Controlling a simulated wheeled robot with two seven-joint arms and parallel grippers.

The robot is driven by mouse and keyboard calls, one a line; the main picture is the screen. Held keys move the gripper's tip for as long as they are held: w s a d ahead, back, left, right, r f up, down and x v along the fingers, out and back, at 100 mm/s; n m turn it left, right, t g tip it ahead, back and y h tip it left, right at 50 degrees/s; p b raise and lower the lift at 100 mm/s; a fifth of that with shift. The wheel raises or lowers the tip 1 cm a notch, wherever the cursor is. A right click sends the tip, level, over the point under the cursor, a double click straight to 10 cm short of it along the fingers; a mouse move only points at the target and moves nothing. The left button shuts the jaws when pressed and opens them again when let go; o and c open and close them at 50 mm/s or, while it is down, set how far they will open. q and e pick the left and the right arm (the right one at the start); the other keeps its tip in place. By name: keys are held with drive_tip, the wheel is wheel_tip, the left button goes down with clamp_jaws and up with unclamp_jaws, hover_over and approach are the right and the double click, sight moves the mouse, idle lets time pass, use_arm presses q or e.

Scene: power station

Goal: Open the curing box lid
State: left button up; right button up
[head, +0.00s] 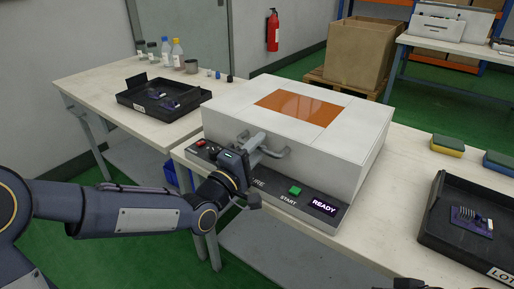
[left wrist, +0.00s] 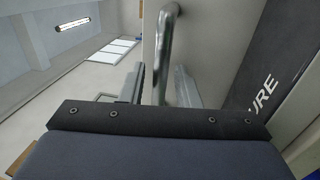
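The curing box (head: 215,118) is a white box with an orange window (head: 302,106) in its closed lid (head: 349,112). A grey bar handle (head: 283,153) sticks out from its front. My left gripper (head: 257,150) is at this handle. In the left wrist view the handle (left wrist: 166,40) runs between the two fingers (left wrist: 158,90), with gaps beside it, so the gripper looks open around it. A dark part at the bottom edge of the head view (head: 408,284) may be my right gripper; its fingers cannot be made out.
The front panel has a green START button (head: 295,190), a READY display (head: 324,207) and a red switch (head: 200,143). A black tray (head: 440,232) and sponges (head: 448,145) are at the right. Another black tray (head: 138,107) and bottles (head: 177,52) stand at the left.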

use_arm(q)
clamp_jaws()
drive_tip(key=shift+r, duration=0.1)
